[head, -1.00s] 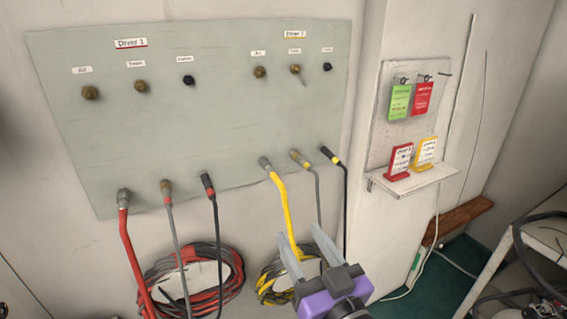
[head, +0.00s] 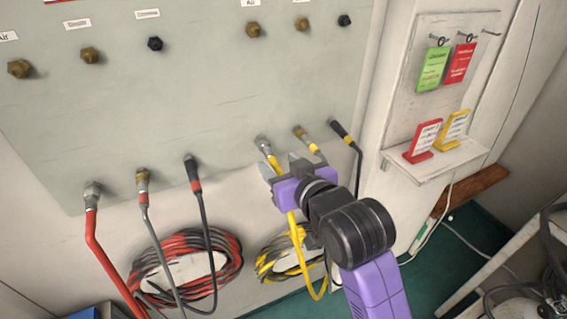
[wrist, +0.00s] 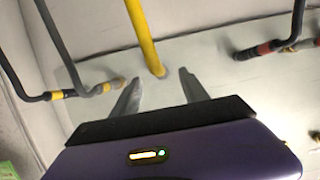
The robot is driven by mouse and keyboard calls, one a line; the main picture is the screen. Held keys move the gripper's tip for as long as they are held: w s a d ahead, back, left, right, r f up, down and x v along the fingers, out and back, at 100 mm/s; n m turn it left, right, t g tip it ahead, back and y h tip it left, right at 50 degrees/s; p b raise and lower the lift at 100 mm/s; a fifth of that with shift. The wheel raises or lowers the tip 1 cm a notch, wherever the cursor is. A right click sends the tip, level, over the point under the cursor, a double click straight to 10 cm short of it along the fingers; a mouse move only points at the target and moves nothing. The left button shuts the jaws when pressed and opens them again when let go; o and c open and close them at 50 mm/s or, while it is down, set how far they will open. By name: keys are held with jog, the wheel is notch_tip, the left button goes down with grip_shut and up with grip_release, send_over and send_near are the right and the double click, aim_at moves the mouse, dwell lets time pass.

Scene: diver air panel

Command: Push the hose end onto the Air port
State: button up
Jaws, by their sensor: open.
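The yellow hose (head: 276,166) has a grey metal end (head: 263,143) at the lower edge of the panel, below the right-hand Air port (head: 253,30). A second Air port (head: 18,68) is at the left, above the red hose (head: 100,250). My gripper (head: 279,168) is open, with its fingertips beside the yellow hose just below its end. In the wrist view, the yellow hose (wrist: 146,38) reaches down between the open fingertips, with clear space on each side. The fingers and purple body partly cover the hose in the head view.
Grey hose ends (head: 141,178) and black ones (head: 192,168) hang along the panel's (head: 200,110) lower edge. Coiled hoses (head: 185,265) hang below. A small shelf (head: 435,160) with cards stands at right. The panel's middle is clear.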

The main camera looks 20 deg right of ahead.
aim_at(274, 160)
jog(key=shift+p+x, duration=0.3)
jog(key=shift+x, duration=2.8)
jog(key=shift+c, duration=0.4)
grip_shut()
